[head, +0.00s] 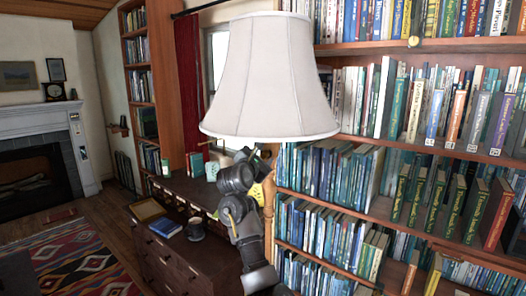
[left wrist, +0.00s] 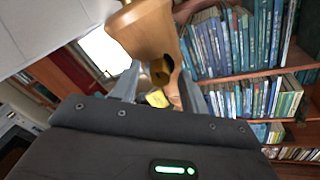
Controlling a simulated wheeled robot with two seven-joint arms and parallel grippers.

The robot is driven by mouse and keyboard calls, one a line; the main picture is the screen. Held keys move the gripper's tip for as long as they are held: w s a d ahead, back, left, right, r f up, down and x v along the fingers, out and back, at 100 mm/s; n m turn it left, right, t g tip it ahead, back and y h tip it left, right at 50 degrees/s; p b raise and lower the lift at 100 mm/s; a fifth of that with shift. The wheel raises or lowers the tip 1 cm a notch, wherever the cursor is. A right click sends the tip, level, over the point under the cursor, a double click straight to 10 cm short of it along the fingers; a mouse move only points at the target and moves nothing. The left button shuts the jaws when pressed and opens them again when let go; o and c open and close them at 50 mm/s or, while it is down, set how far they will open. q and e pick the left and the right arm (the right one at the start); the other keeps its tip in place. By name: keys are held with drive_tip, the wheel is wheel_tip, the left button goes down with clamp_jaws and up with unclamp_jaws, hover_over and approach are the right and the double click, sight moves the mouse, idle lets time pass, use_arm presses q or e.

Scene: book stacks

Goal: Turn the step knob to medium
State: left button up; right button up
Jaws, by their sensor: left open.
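A lamp with a large white shade (head: 271,78) stands in front of the bookshelves in the head view. Part of its wooden body (head: 269,192) shows below the shade, beside my left arm. In the left wrist view, the wooden lamp body (left wrist: 145,35) carries a small brass step knob (left wrist: 160,71) on its near side. My left gripper (left wrist: 158,84) is open, with one finger on each side of the knob; I cannot tell whether they touch it. In the head view, my left gripper (head: 254,155) is just under the shade, and the knob is hidden there.
Tall bookshelves (head: 430,150) full of books stand close behind and right of the lamp. A dark dresser (head: 170,245) with a blue book (head: 165,227) and a mug (head: 196,228) is at left. A fireplace (head: 40,150) and patterned rug (head: 80,265) lie farther left.

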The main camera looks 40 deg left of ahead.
use_arm(q)
drive_tip(key=shift+w+a, duration=0.1)
drive_tip(key=shift+w, duration=0.2)
drive_tip(key=shift+c, duration=0.4)
clamp_jaws()
